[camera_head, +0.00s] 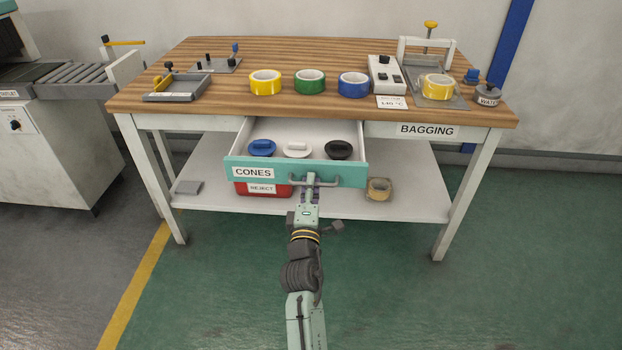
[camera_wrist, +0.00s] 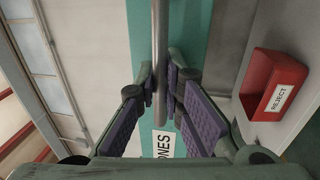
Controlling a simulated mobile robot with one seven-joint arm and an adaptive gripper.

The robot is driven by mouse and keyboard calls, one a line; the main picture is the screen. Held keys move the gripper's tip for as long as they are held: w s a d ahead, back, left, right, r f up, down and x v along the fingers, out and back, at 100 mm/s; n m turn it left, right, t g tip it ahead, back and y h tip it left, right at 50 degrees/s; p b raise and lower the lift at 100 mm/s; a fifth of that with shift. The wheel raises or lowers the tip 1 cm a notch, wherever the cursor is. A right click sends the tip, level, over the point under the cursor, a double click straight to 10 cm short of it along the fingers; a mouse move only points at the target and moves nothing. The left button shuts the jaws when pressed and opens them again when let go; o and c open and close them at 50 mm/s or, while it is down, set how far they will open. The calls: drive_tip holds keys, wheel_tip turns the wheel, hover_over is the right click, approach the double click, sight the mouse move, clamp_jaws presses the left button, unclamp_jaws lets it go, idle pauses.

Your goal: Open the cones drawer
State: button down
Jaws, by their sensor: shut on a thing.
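The cones drawer (camera_head: 352,176) has a teal front with a "CONES" label and stands pulled out from under the wooden tabletop. Inside it lie a blue, a white and a black cone piece (camera_head: 297,150) in a row. My gripper (camera_head: 311,182) is at the grey bar handle (camera_head: 328,181) on the drawer front. In the wrist view my gripper (camera_wrist: 168,84) has its purple-padded fingers closed around the handle bar (camera_wrist: 160,40). The teal drawer front (camera_wrist: 190,25) and part of its label show behind the fingers.
A red bin (camera_head: 264,189) labelled "REJECT" stands on the lower shelf below the drawer. A tan tape roll (camera_head: 379,189) sits on that shelf to the right. Yellow, green and blue tape rolls (camera_head: 310,82) stand on the tabletop. The floor in front of the table is clear.

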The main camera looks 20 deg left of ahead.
drive_tip(key=shift+r+v, duration=0.15)
drive_tip(key=shift+v, duration=0.5)
drive_tip(key=shift+r+v, duration=0.1)
drive_tip(key=shift+v, duration=0.6)
drive_tip(key=c, duration=2)
unclamp_jaws()
drive_tip(key=shift+o, duration=0.2)
